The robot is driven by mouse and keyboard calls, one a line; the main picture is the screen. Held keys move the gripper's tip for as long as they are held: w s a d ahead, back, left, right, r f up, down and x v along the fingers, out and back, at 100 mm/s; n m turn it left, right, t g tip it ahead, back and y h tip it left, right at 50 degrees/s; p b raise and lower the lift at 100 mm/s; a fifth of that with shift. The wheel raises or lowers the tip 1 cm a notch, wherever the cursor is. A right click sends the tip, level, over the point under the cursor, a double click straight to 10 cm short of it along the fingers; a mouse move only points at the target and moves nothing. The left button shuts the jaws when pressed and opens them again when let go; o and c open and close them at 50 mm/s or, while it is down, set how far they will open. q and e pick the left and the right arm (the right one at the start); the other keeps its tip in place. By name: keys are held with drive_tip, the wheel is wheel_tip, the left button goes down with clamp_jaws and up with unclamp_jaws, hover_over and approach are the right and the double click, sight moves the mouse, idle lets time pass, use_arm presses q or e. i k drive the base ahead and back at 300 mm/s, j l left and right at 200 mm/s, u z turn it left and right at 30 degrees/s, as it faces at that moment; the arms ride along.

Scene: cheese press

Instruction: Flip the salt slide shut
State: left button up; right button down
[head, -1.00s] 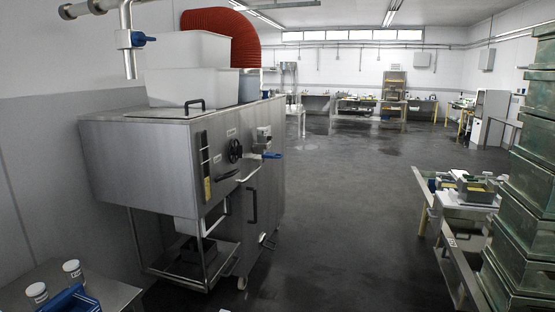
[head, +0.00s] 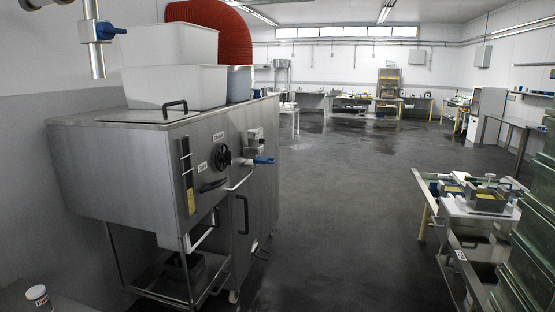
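The steel machine (head: 110,185) stands at the left in the head view, with white bins on its top. Its front panel carries small labels, a round black knob (head: 222,156), a dark handle (head: 213,185) below it, and a blue-handled valve (head: 264,160) at the right. A narrow vertical slot with a yellow strip (head: 187,176) runs down the left of the panel. I cannot tell which of these is the salt slide, or whether it is open or shut. Neither of my grippers is in view.
A small white jar (head: 38,297) stands on a steel table at the bottom left. A workbench (head: 441,218) with trays and a stack of green crates (head: 535,225) are at the right. The floor (head: 335,210) between machine and bench is open.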

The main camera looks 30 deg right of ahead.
sight(262, 161)
drive_tip(key=i+l+u, duration=0.15)
drive_tip(key=i+l, duration=2.2)
drive_tip(key=l, duration=0.15)
